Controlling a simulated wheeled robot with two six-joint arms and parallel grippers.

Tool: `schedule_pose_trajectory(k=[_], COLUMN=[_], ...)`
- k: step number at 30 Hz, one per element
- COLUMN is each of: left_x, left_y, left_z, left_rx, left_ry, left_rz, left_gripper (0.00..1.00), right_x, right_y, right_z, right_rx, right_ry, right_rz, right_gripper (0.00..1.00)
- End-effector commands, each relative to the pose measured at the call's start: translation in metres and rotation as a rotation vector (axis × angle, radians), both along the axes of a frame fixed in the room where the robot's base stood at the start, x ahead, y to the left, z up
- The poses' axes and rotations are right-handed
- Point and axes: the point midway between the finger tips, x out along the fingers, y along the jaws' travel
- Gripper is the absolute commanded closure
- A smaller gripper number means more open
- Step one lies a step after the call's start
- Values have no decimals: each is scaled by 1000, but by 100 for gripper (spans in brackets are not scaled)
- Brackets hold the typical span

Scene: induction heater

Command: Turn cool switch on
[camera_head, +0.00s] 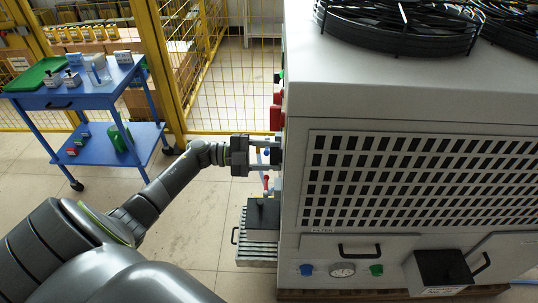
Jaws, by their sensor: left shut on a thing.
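The large grey heater cabinet (365,95) fills the right of the head view. Its control side faces left and shows only edge-on. My left gripper (268,150) reaches this side from the left, with its fingers pointing right. It is shut on a small dark switch (275,157) that sticks out from that side. The fingers partly hide the switch, and its label and turned position cannot be made out. My right gripper is not in view.
Red parts (276,117) stick out above the gripper. Below it are small pipes with a red handle (266,182) and a dark box on a ribbed unit (257,250). A blue cart (75,98) stands at the left before a yellow fence (165,75). Floor between is clear.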

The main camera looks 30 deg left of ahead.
Motion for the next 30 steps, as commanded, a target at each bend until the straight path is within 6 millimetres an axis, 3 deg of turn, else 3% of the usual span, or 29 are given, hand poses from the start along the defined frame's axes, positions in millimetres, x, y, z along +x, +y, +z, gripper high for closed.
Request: schedule_pose_trajectory(k=[11,22,30], left_x=[0,-1,-1], left_y=[1,0,0], left_z=[-3,-6,-7], left_rx=[49,209,343], left_ry=[-77,-336,-557], left_rz=[-1,-2,-3], left_gripper=[76,76,76], right_x=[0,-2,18], right_y=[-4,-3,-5], right_z=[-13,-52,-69], right_rx=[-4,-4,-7], right_ry=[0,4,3], right_rz=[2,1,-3], right_gripper=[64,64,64])
